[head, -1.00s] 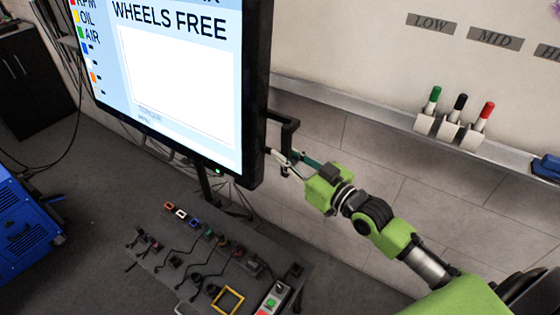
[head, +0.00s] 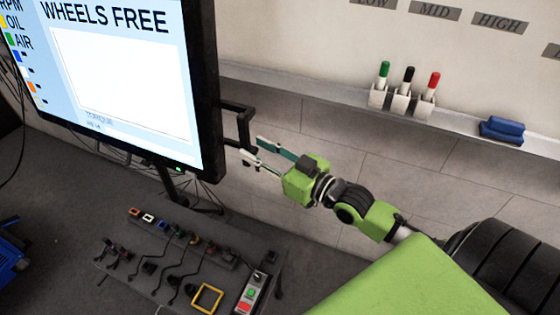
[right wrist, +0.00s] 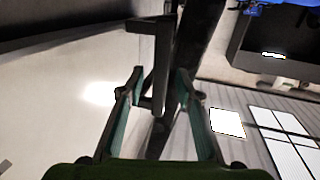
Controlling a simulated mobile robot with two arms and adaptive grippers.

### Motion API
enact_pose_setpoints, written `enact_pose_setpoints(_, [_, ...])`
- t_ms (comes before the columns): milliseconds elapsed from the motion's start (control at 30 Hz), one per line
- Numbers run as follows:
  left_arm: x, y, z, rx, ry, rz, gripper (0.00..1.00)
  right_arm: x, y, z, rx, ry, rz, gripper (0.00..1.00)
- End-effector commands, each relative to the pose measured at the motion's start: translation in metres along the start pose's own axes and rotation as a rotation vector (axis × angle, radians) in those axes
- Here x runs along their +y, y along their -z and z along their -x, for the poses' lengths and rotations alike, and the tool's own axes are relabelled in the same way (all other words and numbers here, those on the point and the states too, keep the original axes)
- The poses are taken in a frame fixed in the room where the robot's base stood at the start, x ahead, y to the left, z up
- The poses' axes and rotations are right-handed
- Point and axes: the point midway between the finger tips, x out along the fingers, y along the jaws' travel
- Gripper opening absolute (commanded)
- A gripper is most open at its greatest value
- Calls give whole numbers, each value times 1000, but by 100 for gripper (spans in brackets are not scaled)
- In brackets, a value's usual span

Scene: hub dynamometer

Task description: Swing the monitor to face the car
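The monitor (head: 120,75) is a large black-framed screen reading "WHEELS FREE" at the upper left of the head view. A black bar handle (head: 243,122) sticks out from its right edge; it also shows in the right wrist view (right wrist: 161,70). My right gripper (head: 255,148) is at the handle's lower end, its fingers apart. In the right wrist view its two fingers (right wrist: 158,88) stand either side of the handle bar, with gaps visible; I cannot tell whether either finger touches it. No car is recognisable in view. My left gripper is not in view.
A dark control panel (head: 185,262) with switches, cables and a yellow frame stands below the monitor. A wall ledge (head: 330,88) with marker pens (head: 406,85) and a blue eraser (head: 502,128) runs behind my right arm. Part of a blue machine (head: 10,258) is at the left edge.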

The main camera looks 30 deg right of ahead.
Motion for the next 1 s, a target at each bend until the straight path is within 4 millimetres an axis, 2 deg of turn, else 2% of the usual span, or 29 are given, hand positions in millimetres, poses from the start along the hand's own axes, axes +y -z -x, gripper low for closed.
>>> enact_pose_setpoints(200, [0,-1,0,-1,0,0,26,0,-2,38,-6,1,1,32])
enact_pose_setpoints(433, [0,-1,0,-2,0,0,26,0,-1,67,-3,0,1,32])
enact_pose_setpoints(667, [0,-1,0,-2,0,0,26,1,0,78,0,0,0,32])
enact_pose_setpoints(1000, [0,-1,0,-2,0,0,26,1,0,79,1,0,1,32])
